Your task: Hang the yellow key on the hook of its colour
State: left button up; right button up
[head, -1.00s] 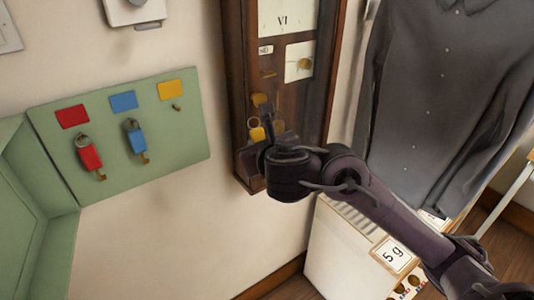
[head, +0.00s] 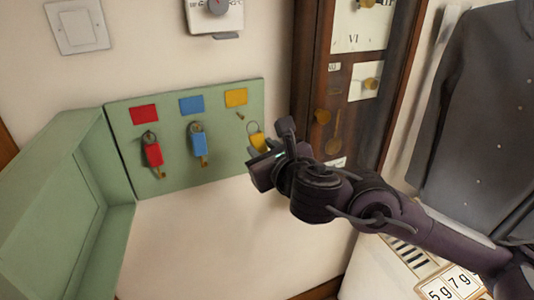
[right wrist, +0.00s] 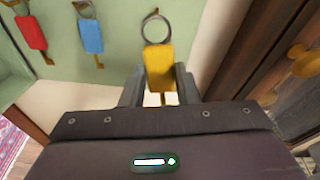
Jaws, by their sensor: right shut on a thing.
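The yellow key (head: 256,139) with its ring up is held by my right gripper (head: 268,154), just in front of the right part of the green key board (head: 222,155). It also shows in the right wrist view (right wrist: 159,68), upright between the two fingers. The hook under the yellow patch (head: 236,97) is bare (head: 240,115); the key's ring is below and to the right of it, apart in the head view. A red key (head: 153,152) and a blue key (head: 199,143) hang under their own colour patches. My left gripper is not in view.
The green box door (head: 68,195) stands open left of the board. A wooden clock case (head: 305,90) is close to the right of my gripper. A dark shirt (head: 480,120) hangs farther right. A light switch (head: 76,26) is on the wall above.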

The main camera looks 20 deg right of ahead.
jog(key=shift+r+b+x, duration=0.2)
jog(key=shift+x, duration=1.3)
jog(key=shift+r+b+x, duration=0.2)
jog(key=shift+x, duration=1.35)
jog(key=shift+w+f+b, duration=0.5)
jog(key=shift+w+b, duration=0.2)
jog(key=shift+b, duration=0.1)
jog(key=o, duration=1)
jog(key=shift+o, duration=0.2)
